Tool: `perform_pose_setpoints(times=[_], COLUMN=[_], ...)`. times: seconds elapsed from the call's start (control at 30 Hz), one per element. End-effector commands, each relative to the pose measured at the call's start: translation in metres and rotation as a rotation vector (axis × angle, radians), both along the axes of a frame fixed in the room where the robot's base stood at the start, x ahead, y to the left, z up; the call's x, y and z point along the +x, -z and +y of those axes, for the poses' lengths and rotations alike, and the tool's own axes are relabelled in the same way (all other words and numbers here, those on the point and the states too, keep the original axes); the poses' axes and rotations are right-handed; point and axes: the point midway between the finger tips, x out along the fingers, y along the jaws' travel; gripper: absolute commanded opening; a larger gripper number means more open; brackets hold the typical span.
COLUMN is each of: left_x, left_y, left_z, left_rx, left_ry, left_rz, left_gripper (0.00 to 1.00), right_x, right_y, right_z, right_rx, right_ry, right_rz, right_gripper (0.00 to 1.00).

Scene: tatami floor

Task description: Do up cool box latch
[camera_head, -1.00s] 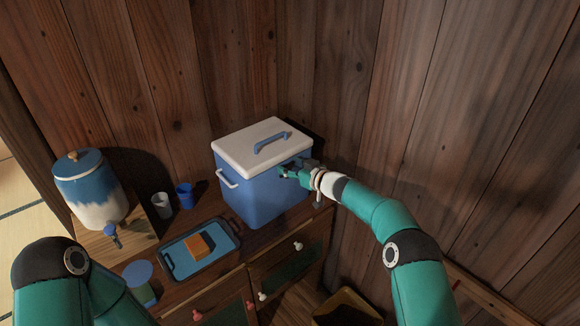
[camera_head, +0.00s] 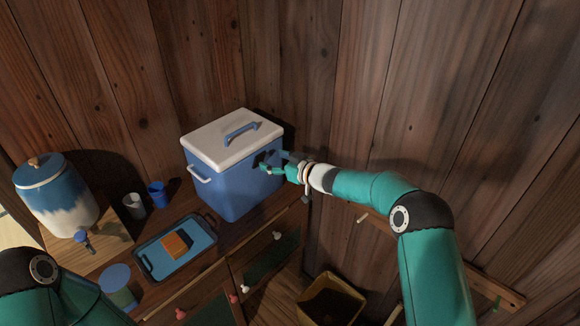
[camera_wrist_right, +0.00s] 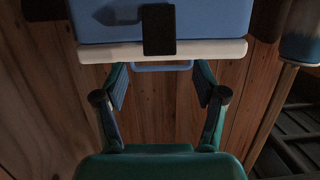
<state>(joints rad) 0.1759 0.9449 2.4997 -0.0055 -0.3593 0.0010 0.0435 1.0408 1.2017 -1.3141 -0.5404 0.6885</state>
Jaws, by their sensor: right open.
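The cool box (camera_head: 225,185) stands on the wooden cabinet with its white lid (camera_head: 225,138) down. A blue handle (camera_head: 241,131) lies on the lid. In the right wrist view the box is seen with its blue body (camera_wrist_right: 100,20) above and the white lid edge (camera_wrist_right: 210,48) below. The dark latch plate (camera_wrist_right: 158,30) spans the lid edge and part of the body; I cannot tell whether it is fastened. My right gripper (camera_head: 270,165) is at the box's right face, and its spread fingers (camera_wrist_right: 162,88) hold nothing. My left gripper is out of view.
A blue-and-white drink dispenser (camera_head: 58,200), a grey cup (camera_head: 134,205), a blue cup (camera_head: 157,193) and a tray (camera_head: 150,262) with an orange block (camera_head: 176,244) stand left of the box. An open bin (camera_head: 330,298) is below right. Wooden walls close in behind and right.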

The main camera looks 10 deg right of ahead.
Motion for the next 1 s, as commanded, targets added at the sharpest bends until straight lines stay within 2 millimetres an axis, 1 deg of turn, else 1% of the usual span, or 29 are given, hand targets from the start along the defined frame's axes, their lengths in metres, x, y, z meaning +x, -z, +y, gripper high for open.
perform_pose_setpoints(times=[0.1, 0.2, 0.4, 0.57, 0.83, 0.93, 0.97, 1.0], left_x=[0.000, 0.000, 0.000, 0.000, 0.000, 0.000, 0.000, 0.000], left_y=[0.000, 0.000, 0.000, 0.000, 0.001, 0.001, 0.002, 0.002], left_z=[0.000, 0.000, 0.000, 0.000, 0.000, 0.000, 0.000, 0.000], left_rx=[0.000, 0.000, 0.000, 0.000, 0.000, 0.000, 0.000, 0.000], left_ry=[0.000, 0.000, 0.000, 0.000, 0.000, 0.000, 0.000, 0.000], left_rz=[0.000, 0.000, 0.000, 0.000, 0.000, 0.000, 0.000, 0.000], left_gripper=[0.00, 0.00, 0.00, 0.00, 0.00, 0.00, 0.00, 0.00], right_x=[-0.016, -0.029, -0.045, -0.050, -0.050, -0.054, -0.056, -0.062], right_y=[-0.006, -0.009, -0.013, -0.015, -0.014, -0.006, 0.000, 0.012], right_z=[-0.013, -0.022, -0.034, -0.037, -0.037, -0.036, -0.036, -0.035], right_rx=[0.001, 0.000, 0.000, 0.000, 0.000, 0.008, 0.013, 0.022], right_ry=[0.002, 0.001, 0.000, 0.000, -0.001, 0.008, 0.015, 0.026], right_rz=[0.001, 0.001, 0.001, 0.000, 0.001, 0.024, 0.038, 0.069], right_gripper=[0.71, 0.71, 0.71, 0.71, 0.71, 0.71, 0.71, 0.71])
